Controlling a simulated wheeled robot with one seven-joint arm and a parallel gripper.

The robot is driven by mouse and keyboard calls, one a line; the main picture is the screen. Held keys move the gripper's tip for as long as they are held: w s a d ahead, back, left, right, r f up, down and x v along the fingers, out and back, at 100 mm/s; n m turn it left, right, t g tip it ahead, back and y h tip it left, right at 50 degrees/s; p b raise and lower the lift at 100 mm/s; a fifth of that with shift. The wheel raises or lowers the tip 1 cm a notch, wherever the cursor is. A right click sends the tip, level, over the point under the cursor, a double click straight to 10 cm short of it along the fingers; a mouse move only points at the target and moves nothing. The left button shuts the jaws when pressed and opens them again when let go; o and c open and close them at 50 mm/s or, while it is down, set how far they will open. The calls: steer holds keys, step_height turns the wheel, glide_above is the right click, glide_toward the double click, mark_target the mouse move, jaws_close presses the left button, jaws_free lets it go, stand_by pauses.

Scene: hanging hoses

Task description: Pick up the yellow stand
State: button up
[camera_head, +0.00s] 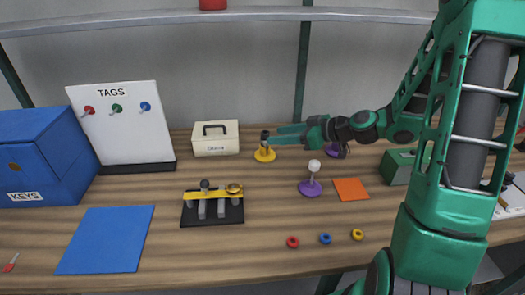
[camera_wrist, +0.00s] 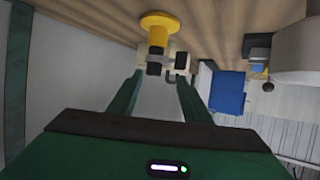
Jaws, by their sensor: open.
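The yellow stand (camera_head: 264,155) is upright on the table behind the middle, with a round yellow base and a dark piece on top. In the wrist view the yellow stand (camera_wrist: 158,27) appears upside down, its base at the top and its dark end pointing down. My gripper (camera_head: 277,136) reaches in level from the right, its fingertips at the height of the stand's dark top. In the wrist view my gripper (camera_wrist: 160,79) is open, and the dark top lies in line with the gap between the fingers. I cannot tell whether the fingers touch it.
A cream case (camera_head: 216,139) with a dark handle stands left of the yellow stand. A purple stand (camera_head: 311,188) with a white ball is in front, right. A black rack (camera_head: 212,213) holding a yellow bar is front left. A green box (camera_head: 402,168) stands right.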

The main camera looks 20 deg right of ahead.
mark_target(268, 135)
steer(key=x, duration=0.5)
steer(key=shift+w, duration=0.45)
steer(key=shift+w+d+x, duration=0.15)
steer(key=shift+x, duration=1.2)
steer(key=shift+w+d+x, duration=0.1)
steer(key=shift+w+x, duration=0.1)
steer(key=shift+x, duration=1.15)
steer(key=shift+s+r, duration=0.1)
steer(key=shift+r, duration=0.1)
steer(key=shift+c, duration=0.2)
jaws_close()
